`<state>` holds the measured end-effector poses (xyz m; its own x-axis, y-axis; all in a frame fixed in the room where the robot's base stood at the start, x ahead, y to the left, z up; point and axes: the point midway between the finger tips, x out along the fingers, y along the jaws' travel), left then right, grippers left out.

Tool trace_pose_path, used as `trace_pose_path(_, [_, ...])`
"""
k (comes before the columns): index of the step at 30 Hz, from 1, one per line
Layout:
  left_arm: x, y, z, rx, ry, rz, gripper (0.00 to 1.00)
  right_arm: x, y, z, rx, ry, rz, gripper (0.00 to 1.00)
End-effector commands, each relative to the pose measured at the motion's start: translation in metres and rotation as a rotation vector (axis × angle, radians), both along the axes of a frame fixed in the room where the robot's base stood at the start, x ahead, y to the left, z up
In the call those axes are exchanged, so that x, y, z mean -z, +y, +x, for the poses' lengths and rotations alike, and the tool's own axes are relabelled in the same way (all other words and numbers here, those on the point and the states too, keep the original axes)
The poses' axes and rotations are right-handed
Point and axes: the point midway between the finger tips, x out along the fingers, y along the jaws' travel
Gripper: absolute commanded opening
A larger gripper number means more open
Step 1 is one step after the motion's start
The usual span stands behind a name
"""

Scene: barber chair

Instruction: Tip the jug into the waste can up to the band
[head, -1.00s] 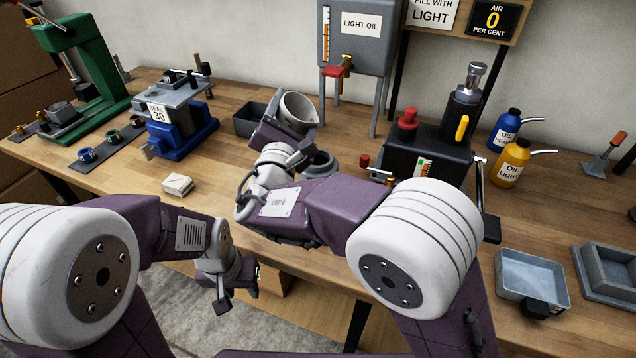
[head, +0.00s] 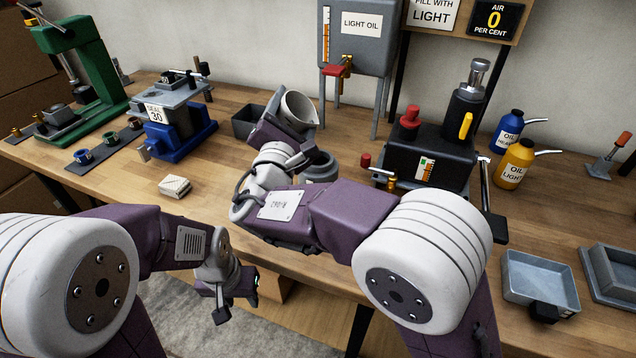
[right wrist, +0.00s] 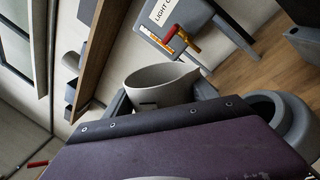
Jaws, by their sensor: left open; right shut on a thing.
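The jug (head: 300,108) is a pale grey open vessel, tilted with its mouth turned to the right. My right gripper (head: 287,127) is shut on it and holds it above the bench. In the right wrist view the jug (right wrist: 160,82) sits between the fingers, its spout pointing right; no liquid stream shows. The waste can (head: 322,168), a round grey vessel, stands below and right of the jug, partly hidden by my wrist. It also shows in the right wrist view (right wrist: 291,112); its inside and any band cannot be made out. My left gripper (head: 232,292) is open and empty before the bench edge.
The light oil tank (head: 362,38) on legs stands behind the jug. A black pump unit (head: 430,160) is right of the can, a grey bin (head: 246,121) left of the jug. A blue press block (head: 180,125) stands further left. Bench around the small pale block (head: 174,186) is clear.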

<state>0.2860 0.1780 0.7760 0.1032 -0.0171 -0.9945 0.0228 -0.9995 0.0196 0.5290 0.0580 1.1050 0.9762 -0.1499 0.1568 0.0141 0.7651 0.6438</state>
Motion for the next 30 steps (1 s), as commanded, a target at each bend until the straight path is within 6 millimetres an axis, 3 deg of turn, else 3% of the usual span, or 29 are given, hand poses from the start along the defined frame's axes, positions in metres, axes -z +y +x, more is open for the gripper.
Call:
trace_pose_path(8, [0.0, 0.0, 0.0, 0.0, 0.0, 0.0, 0.42, 0.0, 0.0, 0.0, 0.0, -0.001, 0.001, 0.0])
trace_pose_path(21, [0.025, 0.0, 0.0, 0.0, 0.0, 0.0, 0.42, 0.005, -0.001, 0.0, -0.001, -0.03, 0.089, 0.0])
trace_pose_path(30, [0.024, 0.0, 0.0, 0.0, 0.0, 0.0, 0.42, 0.002, -0.002, 0.0, 0.0, -0.032, 0.096, 0.0])
